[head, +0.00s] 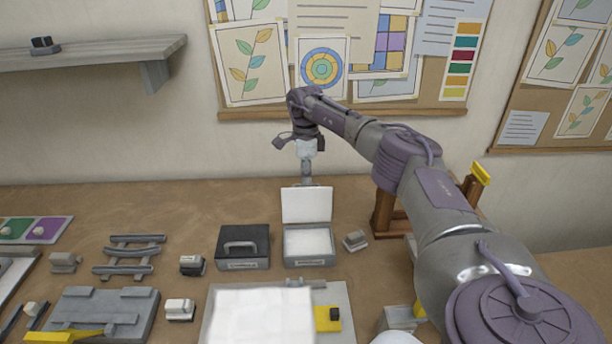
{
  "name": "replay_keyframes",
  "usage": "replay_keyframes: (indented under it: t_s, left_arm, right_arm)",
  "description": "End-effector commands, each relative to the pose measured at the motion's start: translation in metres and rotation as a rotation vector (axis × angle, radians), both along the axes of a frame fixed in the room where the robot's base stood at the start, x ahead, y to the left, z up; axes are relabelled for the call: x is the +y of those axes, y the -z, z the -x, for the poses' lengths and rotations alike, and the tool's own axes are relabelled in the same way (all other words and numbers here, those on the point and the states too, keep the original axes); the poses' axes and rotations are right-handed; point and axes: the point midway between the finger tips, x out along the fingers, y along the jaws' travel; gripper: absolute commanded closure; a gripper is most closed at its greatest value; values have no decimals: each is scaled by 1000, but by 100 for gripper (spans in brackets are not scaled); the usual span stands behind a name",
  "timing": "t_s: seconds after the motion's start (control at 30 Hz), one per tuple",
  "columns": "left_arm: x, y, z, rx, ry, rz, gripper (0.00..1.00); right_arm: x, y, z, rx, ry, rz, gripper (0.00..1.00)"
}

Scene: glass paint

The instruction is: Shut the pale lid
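The pale lid (306,204) stands open and roughly upright at the back edge of a small grey box (309,261). The box has a white inside and sits on the brown table, right of a dark closed case. My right gripper (306,180) points down just behind the top edge of the lid. Its lower end is partly hidden by the lid, and I cannot tell whether it touches it. The fingers are too small and covered to show whether they are open or shut. My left gripper is out of view.
A dark case with a handle (242,247) stands close left of the box, and a small grey block (355,240) close right. A white sheet (262,315) lies in front. A brown wooden stand (384,212) is partly behind my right arm. Bare table lies left of the lid.

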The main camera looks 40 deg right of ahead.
Motion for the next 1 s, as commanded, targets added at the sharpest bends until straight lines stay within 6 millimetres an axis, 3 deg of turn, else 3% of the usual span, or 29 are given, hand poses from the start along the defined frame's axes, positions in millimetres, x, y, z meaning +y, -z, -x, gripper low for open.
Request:
replay_keyframes:
  t_s: [0.2,0.33,0.37,1.0]
  left_arm:
    - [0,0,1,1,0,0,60]
    - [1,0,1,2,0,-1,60]
    - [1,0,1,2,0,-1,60]
    - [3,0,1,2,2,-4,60]
  right_arm:
    - [0,1,0,0,0,0,79]
    - [0,0,0,0,0,0,99]
    - [0,0,0,0,0,0,100]
    - [-1,-2,-3,-26,-5,20,100]
